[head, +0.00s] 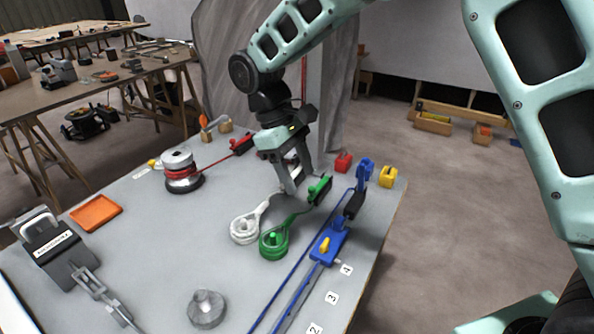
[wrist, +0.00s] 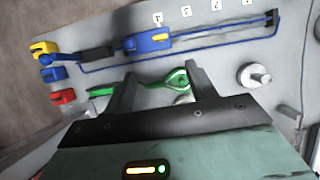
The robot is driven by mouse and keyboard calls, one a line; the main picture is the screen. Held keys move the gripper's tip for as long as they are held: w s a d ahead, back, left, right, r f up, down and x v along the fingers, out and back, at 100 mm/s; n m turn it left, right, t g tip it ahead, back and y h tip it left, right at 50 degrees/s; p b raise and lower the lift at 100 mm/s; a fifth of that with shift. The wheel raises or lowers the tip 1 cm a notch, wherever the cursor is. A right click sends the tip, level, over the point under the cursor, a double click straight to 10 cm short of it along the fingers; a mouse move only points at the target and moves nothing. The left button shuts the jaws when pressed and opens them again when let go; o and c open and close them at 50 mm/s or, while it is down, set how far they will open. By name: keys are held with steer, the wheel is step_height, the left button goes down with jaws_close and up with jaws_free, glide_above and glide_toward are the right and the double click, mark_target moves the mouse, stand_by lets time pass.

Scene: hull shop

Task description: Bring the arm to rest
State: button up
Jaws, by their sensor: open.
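My gripper (head: 292,188) is over the grey workbench (head: 150,260), its fingers pointing down. In the wrist view my gripper (wrist: 162,90) has its two fingers spread apart, with nothing seen held between them. A green spool (head: 273,243) with a line to a green and black clip (head: 320,190) lies close by; the green part (wrist: 175,80) shows beyond the fingertips. A white spool (head: 245,228) is beside the green one. Whether the fingers touch anything below cannot be told.
A blue slider (head: 327,246) sits on a blue rail along the bench's right side. Red (head: 343,162), blue (head: 364,172) and yellow (head: 388,178) blocks stand near the far right corner. A red-wound drum (head: 180,172), orange tray (head: 96,213), metal knob (head: 207,309) and black device (head: 58,250) occupy the left and front.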

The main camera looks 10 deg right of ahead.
steer(key=s+d+r+m+t+y, duration=0.1)
steer(key=s+r+t+y, duration=0.2)
steer(key=s, duration=2.2)
step_height(320, 180, down, 18)
steer(key=b, duration=1.7)
steer(key=shift+s+d+r+m+y, duration=0.2)
steer(key=shift+m+y, duration=0.1)
steer(key=shift+y, duration=0.1)
